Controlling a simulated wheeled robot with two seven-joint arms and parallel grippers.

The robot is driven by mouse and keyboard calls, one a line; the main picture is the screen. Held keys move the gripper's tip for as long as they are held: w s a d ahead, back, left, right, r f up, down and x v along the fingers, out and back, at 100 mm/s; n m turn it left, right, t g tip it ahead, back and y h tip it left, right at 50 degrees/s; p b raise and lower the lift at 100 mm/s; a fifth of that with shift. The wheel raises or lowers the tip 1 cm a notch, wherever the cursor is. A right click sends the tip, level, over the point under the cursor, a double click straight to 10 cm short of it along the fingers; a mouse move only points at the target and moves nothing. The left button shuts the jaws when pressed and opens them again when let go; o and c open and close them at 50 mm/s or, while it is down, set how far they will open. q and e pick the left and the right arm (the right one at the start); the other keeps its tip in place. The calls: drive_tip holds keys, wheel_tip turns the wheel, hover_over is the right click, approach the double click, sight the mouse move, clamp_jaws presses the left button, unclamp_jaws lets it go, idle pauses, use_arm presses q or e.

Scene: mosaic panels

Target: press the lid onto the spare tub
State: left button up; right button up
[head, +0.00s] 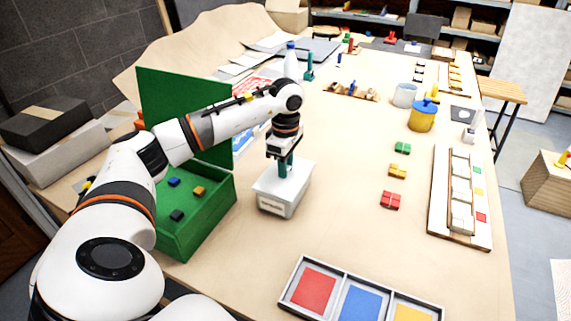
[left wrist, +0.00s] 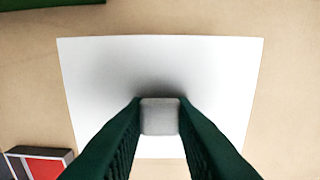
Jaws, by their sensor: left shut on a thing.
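The spare tub (head: 271,206) is a small white box with a label on its front, standing on the table right of the green box. The white lid (head: 299,172) lies over its top; I cannot tell whether it is fully seated. My left gripper (head: 285,170) points straight down over the lid, its green fingers shut on the lid's grey knob. The left wrist view shows the lid (left wrist: 100,75) from above, with the knob (left wrist: 160,116) between the two fingers (left wrist: 160,120). The lid hides the tub there. My right gripper is not in view.
An open green box (head: 208,222) with several small blocks stands close on the left. A tray with red, blue and yellow squares (head: 336,275) lies at the front. Red (head: 391,200) and green (head: 400,148) bricks lie to the right. The table between is clear.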

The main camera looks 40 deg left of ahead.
use_arm(q)
drive_tip(key=o, duration=1)
drive_tip(key=shift+o, duration=0.5)
drive_tip(key=o, duration=0.4)
drive_tip(key=shift+r, duration=0.2)
drive_tip(key=shift+r+p, duration=2.55)
drive_tip(key=shift+r, duration=0.8)
clamp_jaws()
